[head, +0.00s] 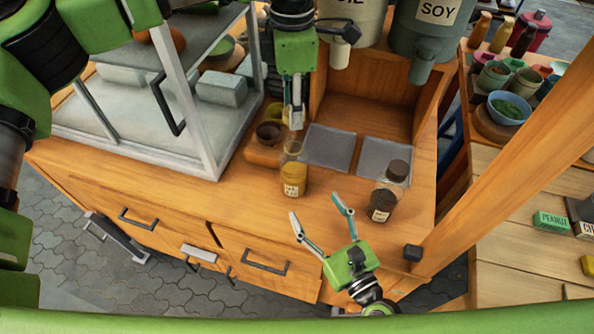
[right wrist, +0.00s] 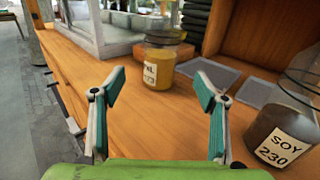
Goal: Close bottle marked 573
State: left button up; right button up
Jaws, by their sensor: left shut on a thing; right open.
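A clear bottle with yellow-brown contents (head: 294,178) stands upright on the wooden counter. Its label seems to read OIL with a number ending in 73 in the right wrist view (right wrist: 158,72). My left gripper (head: 296,122) points down just above this bottle's neck. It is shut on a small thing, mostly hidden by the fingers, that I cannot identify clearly. My right gripper (head: 322,222) is open and empty, in front of the bottle and apart from it. It also shows in the right wrist view (right wrist: 160,100).
Two grey mats (head: 330,146) lie behind the bottles. A small brown bowl (head: 268,133) is at the left, near a glass cabinet (head: 200,150). Dispensers (head: 424,40) hang above.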

aim_at(295, 173)
jog(key=shift+d, duration=0.1)
pick_arm(q)
jog(key=shift+c, duration=0.2)
pick_arm(e)
jog(key=x, duration=1.2)
jog(key=c, duration=1.7)
pick_arm(q)
jog(key=shift+f, duration=2.5)
jog(key=shift+f, duration=0.1)
jog(key=shift+f, duration=0.8)
jog(key=shift+f, duration=0.55)
